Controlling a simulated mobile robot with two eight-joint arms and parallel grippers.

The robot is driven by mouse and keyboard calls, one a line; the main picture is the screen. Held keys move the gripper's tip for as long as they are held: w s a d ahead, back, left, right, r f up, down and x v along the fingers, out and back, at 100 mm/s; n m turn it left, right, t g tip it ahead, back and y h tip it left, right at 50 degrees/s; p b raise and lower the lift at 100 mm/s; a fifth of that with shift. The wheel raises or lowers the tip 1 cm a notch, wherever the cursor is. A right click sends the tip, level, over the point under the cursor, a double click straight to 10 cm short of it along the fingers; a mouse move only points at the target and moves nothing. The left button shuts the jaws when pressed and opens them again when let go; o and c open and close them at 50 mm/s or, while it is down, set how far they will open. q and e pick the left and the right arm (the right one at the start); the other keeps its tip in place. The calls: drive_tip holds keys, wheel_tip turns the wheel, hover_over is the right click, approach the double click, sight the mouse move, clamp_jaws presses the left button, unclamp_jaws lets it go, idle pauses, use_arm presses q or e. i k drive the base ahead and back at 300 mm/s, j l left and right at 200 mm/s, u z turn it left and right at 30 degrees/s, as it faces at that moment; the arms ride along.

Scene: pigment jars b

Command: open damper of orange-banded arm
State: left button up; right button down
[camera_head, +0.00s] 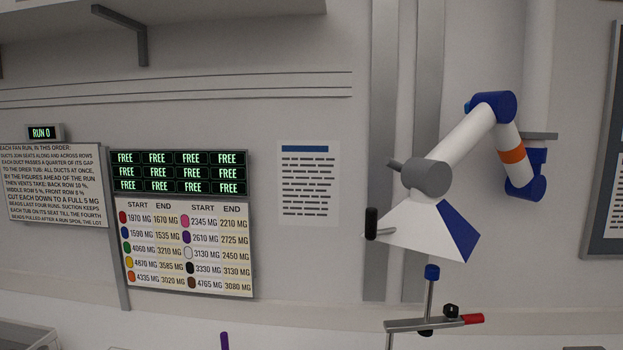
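The orange-banded arm (463,137) is a white jointed extraction arm with blue joints, fixed to the wall at the right. Its orange band (512,156) is on the short segment near the wall. A grey cylindrical collar (428,178) sits above the white and blue hood (415,228). A short grey lever (400,165) sticks out of the collar to the upper left; it looks like the damper handle, but I cannot tell whether the damper is open or shut. A black grip (371,223) stands at the hood's left edge. Neither gripper is in view.
Below the hood stands a metal bar (425,324) with a red end, a blue-topped rod (431,285) and black knobs. A purple upright piece (225,341) shows at the bottom edge. Wall signs and a display board (180,172) fill the left. A shelf (200,25) overhangs the upper left.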

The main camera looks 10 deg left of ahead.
sight(395, 165)
drive_tip(key=l+u, duration=0.15)
drive_tip(key=u, duration=0.35)
drive_tip(key=k+u, duration=0.1)
drive_tip(key=u, duration=0.4)
drive_tip(key=k+l+u, duration=0.1)
drive_tip(key=u, duration=0.4)
drive_tip(key=i+l, duration=0.25)
drive_tip(key=l, duration=0.2)
